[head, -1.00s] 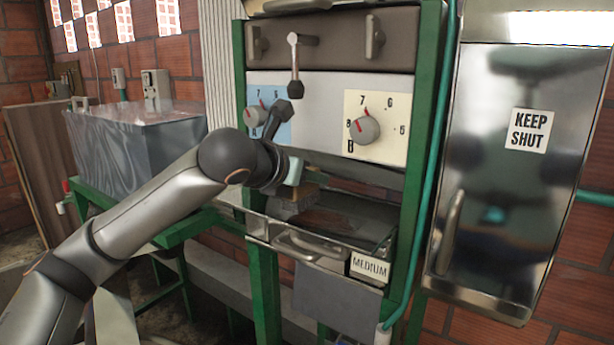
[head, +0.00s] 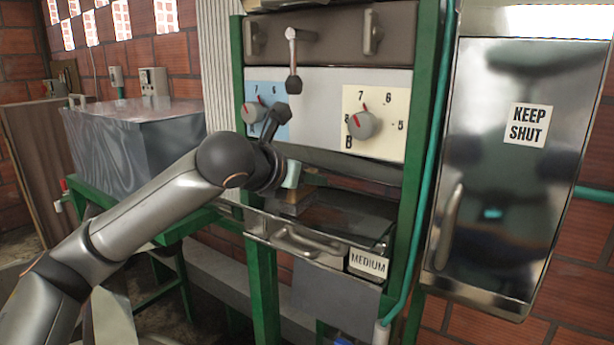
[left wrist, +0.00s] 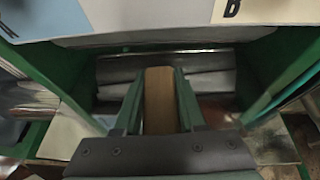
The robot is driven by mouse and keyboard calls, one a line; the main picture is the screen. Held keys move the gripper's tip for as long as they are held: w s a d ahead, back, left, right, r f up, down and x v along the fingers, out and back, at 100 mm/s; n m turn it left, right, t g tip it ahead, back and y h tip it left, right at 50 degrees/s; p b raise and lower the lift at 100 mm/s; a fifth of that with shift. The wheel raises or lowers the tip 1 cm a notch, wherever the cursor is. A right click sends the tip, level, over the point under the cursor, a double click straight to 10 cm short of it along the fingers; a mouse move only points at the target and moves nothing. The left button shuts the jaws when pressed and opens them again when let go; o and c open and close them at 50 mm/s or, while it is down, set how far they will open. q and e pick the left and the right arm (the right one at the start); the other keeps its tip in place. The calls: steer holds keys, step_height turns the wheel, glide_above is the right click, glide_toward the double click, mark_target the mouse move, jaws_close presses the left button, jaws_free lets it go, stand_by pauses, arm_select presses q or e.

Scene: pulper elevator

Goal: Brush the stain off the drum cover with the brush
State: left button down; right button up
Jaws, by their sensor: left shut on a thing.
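My left gripper (head: 291,176) is in the opening under the dial panel, and its pale green fingers are shut on a wooden block, the brush (head: 293,204). In the left wrist view the brush (left wrist: 159,98) stands between the two green fingers. Its bristles are hidden there. A grey, rounded metal surface, seemingly the drum cover (left wrist: 218,62), lies just beyond the brush. I cannot tell whether the brush touches it. In the head view a dark surface (head: 345,218) lies right of the brush. No stain is clear on it. My right gripper is out of view.
Green posts (head: 399,245) frame the opening. Above it is the panel with two dials (head: 364,124). Below is a handled metal front (head: 305,243) with a MEDIUM label (head: 368,264). A steel "KEEP SHUT" door (head: 500,190) stands right; a grey metal box (head: 135,145) stands left.

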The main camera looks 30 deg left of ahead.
arm_select(q)
steer(key=shift+d, duration=0.15)
steer(key=shift+s+d+p, duration=0.1)
steer(key=shift+d+p, duration=0.2)
steer(key=shift+d, duration=0.85)
steer(key=shift+s+d+f, duration=0.1)
steer(key=shift+d+f, duration=0.05)
steer(key=shift+d, duration=0.85)
steer(key=shift+s+d+f, duration=0.1)
steer(key=shift+d+f, duration=0.05)
steer(key=shift+d, duration=0.8)
steer(key=shift+s+d+r, duration=0.1)
steer(key=shift+d, duration=1.1)
steer(key=shift+s+d+r, duration=0.1)
steer(key=shift+d, duration=1.1)
steer(key=shift+s+a, duration=0.1)
steer(key=shift+s, duration=0.45)
steer(key=shift+s, duration=0.15)
